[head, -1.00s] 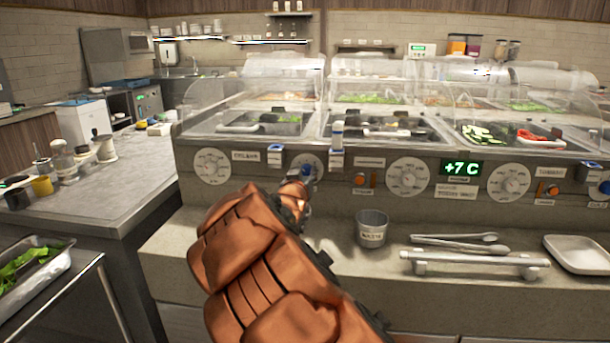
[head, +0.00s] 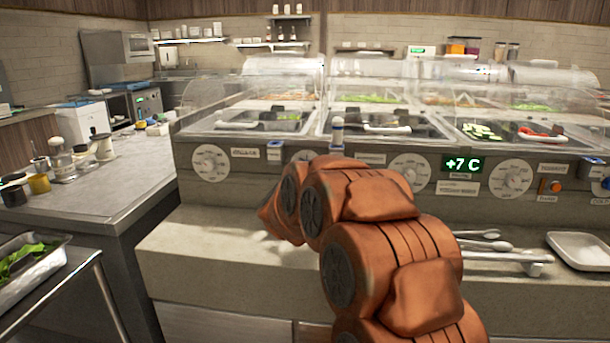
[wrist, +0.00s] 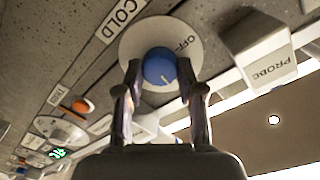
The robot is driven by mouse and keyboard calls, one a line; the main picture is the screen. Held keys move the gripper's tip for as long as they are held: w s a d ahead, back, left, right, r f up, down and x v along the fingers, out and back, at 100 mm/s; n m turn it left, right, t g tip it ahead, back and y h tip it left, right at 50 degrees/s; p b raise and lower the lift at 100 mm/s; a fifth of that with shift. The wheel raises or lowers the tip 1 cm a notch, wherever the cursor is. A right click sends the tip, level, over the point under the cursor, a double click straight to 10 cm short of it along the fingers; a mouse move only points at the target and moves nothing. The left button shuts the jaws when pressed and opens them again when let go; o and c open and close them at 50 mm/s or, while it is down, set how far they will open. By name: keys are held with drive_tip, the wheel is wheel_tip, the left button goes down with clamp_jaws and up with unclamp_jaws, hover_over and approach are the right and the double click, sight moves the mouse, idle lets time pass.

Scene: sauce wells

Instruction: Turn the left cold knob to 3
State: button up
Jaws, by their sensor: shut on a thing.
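In the wrist view, a blue knob (wrist: 159,68) sits on a round white dial (wrist: 137,37) whose visible print reads OFF. A COLD label (wrist: 121,18) is beside the dial. My gripper (wrist: 160,76) has one finger on each side of the blue knob and is shut on it. A short pale pointer line shows on the knob's face; I cannot read what number it faces. In the head view, my orange arm hides the gripper, the knob and its dial.
In the wrist view, a PROBE box (wrist: 262,50) juts out close beside the dial, and an orange button (wrist: 82,105) is on the other side. In the head view, other white dials (head: 211,162) line the panel. Tongs (head: 485,246) and a white tray (head: 580,250) rest on the ledge.

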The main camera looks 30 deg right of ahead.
drive_tip(key=shift+s+d+m+y+b, duration=0.15)
drive_tip(key=shift+m+b, duration=0.75)
drive_tip(key=shift+m, duration=0.9)
drive_tip(key=shift+w+m+y+b, duration=0.15)
drive_tip(key=shift+m+b, duration=0.7)
drive_tip(key=shift+m, duration=0.95)
drive_tip(key=shift+s, duration=0.1)
drive_tip(key=o, duration=1.1)
drive_tip(key=shift+o, duration=0.2)
drive_tip(key=f+v, duration=0.1)
drive_tip(key=v, duration=1.1)
drive_tip(key=shift+r, duration=0.35)
